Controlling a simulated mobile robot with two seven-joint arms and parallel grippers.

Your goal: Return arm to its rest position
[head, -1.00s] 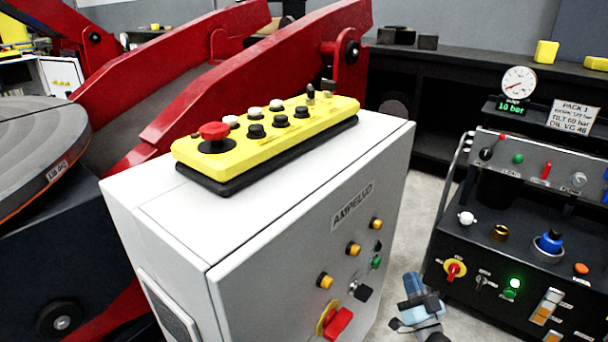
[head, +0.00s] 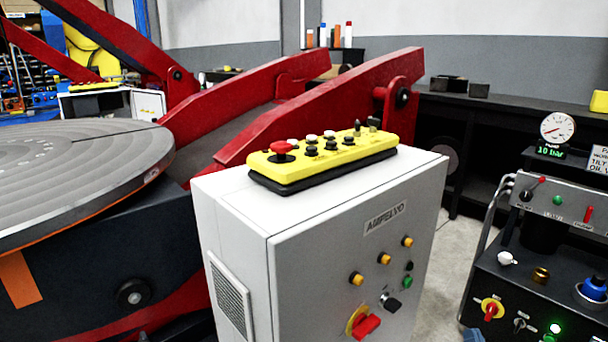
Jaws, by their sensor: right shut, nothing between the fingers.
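My right gripper (head: 473,335) shows only as a small bluish piece at the bottom edge of the head view. It is low, between the white cabinet (head: 330,245) and the black hydraulic unit (head: 515,290). It is shut and empty, and apart from the controls in view. Most of it and the right arm are cut off by the frame. My left gripper is not in view.
A yellow pendant (head: 325,153) with a red mushroom button lies on the cabinet. The cabinet front carries a red-yellow switch (head: 362,322). The round positioner table (head: 80,175) and red arms (head: 330,110) stand left and behind. Grey floor (head: 455,260) shows between cabinet and hydraulic unit.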

